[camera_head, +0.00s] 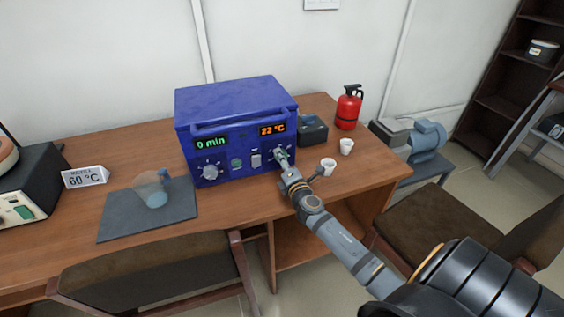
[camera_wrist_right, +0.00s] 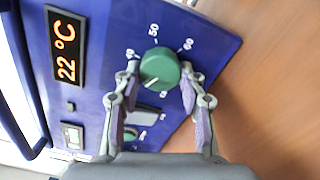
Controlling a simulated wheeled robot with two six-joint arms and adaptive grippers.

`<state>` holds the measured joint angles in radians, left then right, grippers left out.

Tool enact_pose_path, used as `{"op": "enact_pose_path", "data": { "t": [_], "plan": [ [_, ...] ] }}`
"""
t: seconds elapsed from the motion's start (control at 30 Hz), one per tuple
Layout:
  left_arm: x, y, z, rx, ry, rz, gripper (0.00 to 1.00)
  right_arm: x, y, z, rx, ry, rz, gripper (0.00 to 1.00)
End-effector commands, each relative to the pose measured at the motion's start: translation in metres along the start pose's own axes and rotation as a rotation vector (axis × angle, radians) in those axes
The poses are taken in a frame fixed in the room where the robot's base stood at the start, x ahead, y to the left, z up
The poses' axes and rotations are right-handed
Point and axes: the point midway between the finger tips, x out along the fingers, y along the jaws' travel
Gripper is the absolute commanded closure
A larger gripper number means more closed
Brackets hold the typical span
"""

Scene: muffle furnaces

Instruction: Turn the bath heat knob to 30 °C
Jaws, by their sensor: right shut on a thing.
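The blue bath unit (camera_head: 235,130) stands on the wooden desk. Its orange display (camera_head: 272,129) reads 22 °C in the wrist view (camera_wrist_right: 66,48), and its green display (camera_head: 211,142) reads 0 min. The green heat knob (camera_wrist_right: 160,68) has a scale around it, with 40, 50 and 60 legible. A pale pointer mark shows near its lower edge; its exact setting is hard to read. My right gripper (camera_wrist_right: 161,84) is shut on the heat knob, one finger on each side. In the head view my right gripper (camera_head: 283,160) covers most of the knob. My left gripper is out of view.
A second knob (camera_head: 210,172) is at the panel's left. Two white cups (camera_head: 328,166) (camera_head: 346,146) stand right of my gripper, with a red extinguisher (camera_head: 349,107) behind. A glass vessel (camera_head: 153,189) sits on a dark mat (camera_head: 118,224). A sign (camera_head: 85,177) reads 60 °C.

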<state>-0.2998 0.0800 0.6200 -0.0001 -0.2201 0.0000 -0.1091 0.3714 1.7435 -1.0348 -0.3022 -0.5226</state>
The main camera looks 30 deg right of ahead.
Motion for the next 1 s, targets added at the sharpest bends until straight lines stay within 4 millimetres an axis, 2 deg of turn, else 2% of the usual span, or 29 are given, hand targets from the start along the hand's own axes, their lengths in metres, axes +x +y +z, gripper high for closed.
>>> {"op": "enact_pose_path", "data": {
  "t": [0.53, 0.57, 0.7, 1.0],
  "plan": [
    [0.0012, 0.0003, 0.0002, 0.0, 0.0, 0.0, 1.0, -0.0003, -0.0009, 0.0, 0.021, 0.0, -0.002, 0.91],
    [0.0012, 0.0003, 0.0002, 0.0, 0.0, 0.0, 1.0, -0.0003, -0.0009, 0.0, 0.021, 0.0, -0.002, 0.56],
    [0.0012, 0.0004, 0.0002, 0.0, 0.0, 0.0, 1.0, -0.0002, -0.0007, 0.0, 0.021, 0.0, -0.002, 0.37],
    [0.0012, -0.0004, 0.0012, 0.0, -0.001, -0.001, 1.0, -0.0009, -0.0003, 0.0, 0.021, 0.0, -0.001, 0.37]
  ]
}}
